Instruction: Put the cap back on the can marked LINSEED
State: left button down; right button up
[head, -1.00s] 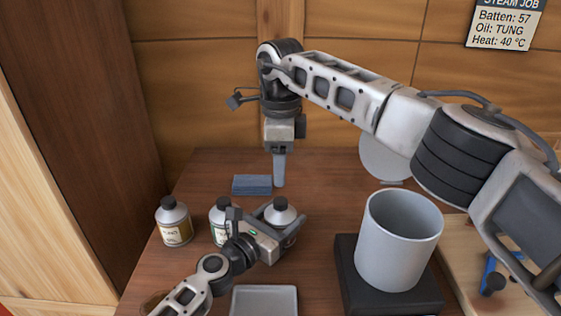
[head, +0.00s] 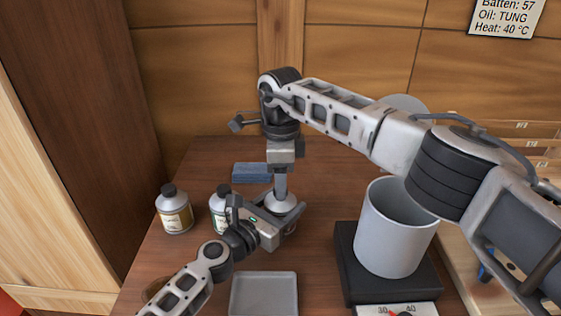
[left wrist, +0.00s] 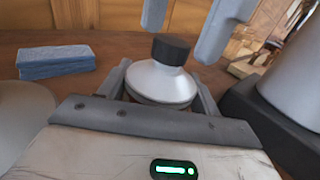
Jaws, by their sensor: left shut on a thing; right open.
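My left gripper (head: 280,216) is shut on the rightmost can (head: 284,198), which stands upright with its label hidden. In the left wrist view that can (left wrist: 161,83) has a silver shoulder and a black cap (left wrist: 171,49) on its neck. My right gripper (left wrist: 182,45) is open above it, its fingers on either side of the cap with a gap. In the head view the right gripper (head: 280,190) points down and hides the cap. Two more black-capped cans stand to the left, one with a yellowish label (head: 175,218), one with a greenish label (head: 217,214); I cannot read either.
A grey tray (head: 264,294) is in front. To the right, a large grey pot (head: 394,245) stands on a black heater (head: 346,260) with a dial. A wall sign (head: 507,17) says Oil: TUNG.

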pick_arm(q)
jog(key=shift+f, duration=0.1)
pick_arm(e)
jog(key=shift+f, duration=0.6)
jog(key=c, duration=1)
jog(key=m, duration=0.6)
jog(key=shift+m, duration=0.3)
jog(key=shift+c, duration=0.2)
jog(key=m, duration=0.4)
jog(key=shift+m, duration=0.4)
jog(key=m, duration=0.3)
jog(key=o, duration=1.1)
jog(key=shift+o, duration=0.2)
